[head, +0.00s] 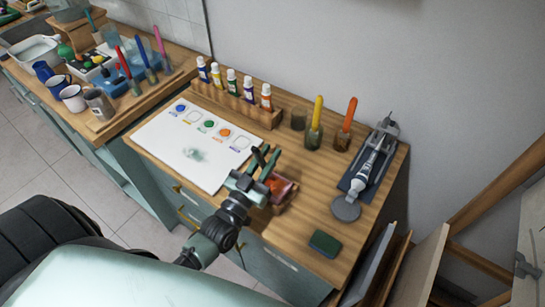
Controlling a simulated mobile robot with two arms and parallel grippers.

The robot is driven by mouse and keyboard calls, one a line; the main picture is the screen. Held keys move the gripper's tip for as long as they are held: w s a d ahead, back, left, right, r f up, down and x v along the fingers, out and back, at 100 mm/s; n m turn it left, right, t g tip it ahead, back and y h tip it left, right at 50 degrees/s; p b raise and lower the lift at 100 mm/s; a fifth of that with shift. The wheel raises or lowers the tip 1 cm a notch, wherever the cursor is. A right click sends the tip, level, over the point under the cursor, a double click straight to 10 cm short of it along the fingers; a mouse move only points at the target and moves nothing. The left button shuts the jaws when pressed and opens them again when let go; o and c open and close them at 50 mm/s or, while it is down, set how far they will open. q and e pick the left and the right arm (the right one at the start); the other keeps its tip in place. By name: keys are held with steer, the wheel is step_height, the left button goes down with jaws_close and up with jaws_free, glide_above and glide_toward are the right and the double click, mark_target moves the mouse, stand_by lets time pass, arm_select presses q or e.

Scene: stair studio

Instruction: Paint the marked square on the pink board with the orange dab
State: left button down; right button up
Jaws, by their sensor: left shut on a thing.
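My left gripper (264,160) is over the right edge of the white sheet (175,150). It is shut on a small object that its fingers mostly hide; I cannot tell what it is. The sheet carries a row of paint spots: blue, pale yellow, green, the orange dab (224,132) and a whitish one. The orange dab lies up and left of the gripper, apart from it. A grey-green smear marks the sheet's middle. I cannot make out a pink board or a marked square. My right gripper is not in view.
A wooden rack of paint bottles (240,103) stands behind the sheet. Right of it are jars with a yellow brush (317,112) and an orange brush (348,115). A reddish item (284,191) sits beside the gripper. A green block (325,243) lies near the front right.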

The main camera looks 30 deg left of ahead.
arm_select(q)
steer(key=shift+w+a, duration=0.1)
steer(key=shift+a, duration=0.55)
step_height(320, 180, up, 6)
steer(key=p, duration=0.5)
steer(key=shift+p, duration=0.4)
step_height(320, 180, up, 3)
steer(key=p, duration=0.3)
